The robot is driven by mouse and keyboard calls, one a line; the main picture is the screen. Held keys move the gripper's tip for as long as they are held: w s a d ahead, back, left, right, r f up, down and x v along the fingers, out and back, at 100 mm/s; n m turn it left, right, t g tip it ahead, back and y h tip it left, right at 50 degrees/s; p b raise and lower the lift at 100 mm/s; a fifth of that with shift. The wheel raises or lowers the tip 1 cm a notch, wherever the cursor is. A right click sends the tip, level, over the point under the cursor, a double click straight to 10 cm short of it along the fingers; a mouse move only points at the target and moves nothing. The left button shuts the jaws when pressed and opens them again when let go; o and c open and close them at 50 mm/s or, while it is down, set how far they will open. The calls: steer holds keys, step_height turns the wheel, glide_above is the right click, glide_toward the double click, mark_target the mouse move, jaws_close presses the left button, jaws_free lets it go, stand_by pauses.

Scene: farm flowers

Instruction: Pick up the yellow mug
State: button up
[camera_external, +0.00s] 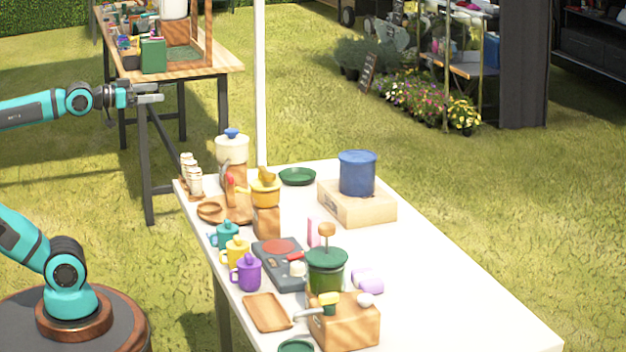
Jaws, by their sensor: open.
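The yellow mug (236,252) stands upright near the left edge of the white table (460,300). It has a lid or knob on top and a handle on its left side. A teal mug (226,235) stands just behind it and a purple mug (249,272) just in front, both close to it. My gripper (150,93) is open and empty. It is up and to the left of the mugs in the picture, in the air away from the white table, with its fingers pointing right.
Right of the mugs is a dark grey stove (279,262) with a red disc. A wooden tray (267,312) lies in front, and a yellow pot (265,185) stands behind. A blue pot (357,173) sits on a wooden box (356,205). The table's right front is clear.

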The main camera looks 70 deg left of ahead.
steer(key=c, duration=0.6)
steer(key=shift+o, duration=0.2)
